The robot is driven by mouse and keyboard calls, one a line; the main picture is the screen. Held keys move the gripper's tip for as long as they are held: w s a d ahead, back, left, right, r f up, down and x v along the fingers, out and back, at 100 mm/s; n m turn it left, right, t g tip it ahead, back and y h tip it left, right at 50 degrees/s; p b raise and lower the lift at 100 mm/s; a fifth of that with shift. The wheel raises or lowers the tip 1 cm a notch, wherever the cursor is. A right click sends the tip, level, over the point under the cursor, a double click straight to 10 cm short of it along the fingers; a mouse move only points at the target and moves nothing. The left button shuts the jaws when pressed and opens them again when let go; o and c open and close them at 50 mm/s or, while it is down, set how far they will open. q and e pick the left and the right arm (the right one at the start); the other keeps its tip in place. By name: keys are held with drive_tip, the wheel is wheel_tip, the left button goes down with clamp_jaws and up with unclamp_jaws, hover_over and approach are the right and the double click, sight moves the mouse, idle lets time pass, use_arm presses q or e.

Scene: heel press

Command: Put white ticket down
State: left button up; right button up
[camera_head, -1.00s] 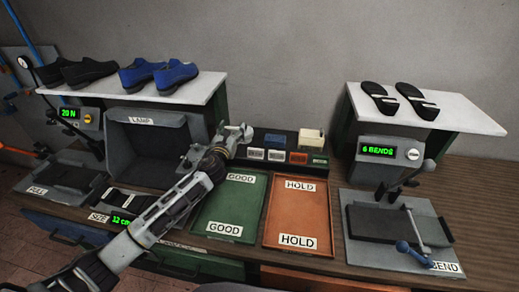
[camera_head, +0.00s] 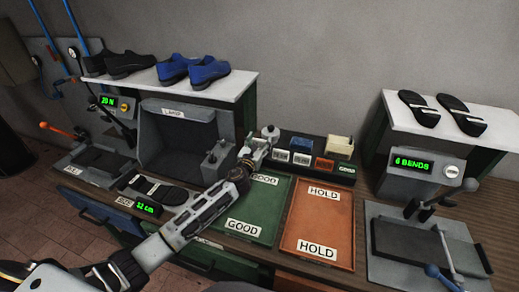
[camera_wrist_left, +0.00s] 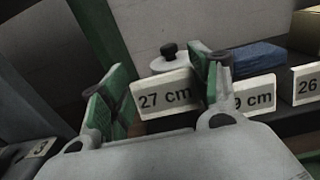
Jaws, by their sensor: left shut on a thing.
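My left gripper (camera_head: 262,146) is at the left end of the ticket rack, just behind the green GOOD tray (camera_head: 258,205). In the left wrist view its green-padded fingers (camera_wrist_left: 160,95) are shut on a white ticket (camera_wrist_left: 165,96) marked "27 cm". The ticket is slightly tilted in that picture. Another white ticket (camera_wrist_left: 255,96), ending in "9 cm", is partly hidden behind the right finger. I cannot make out the held ticket in the head view. My right gripper is out of view.
The orange HOLD tray (camera_head: 318,222) is empty. The LAMP box (camera_head: 180,140) stands left of the gripper. A black sandal (camera_head: 160,193) lies by the size display. A bending press (camera_head: 425,245) stands right.

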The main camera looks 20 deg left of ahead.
use_arm(q)
wheel_tip(320, 180, down, 3)
drive_tip(key=shift+f+b, duration=0.2)
drive_tip(key=shift+b, duration=0.3)
drive_tip(key=o, duration=0.4)
drive_tip(key=shift+r, duration=0.1)
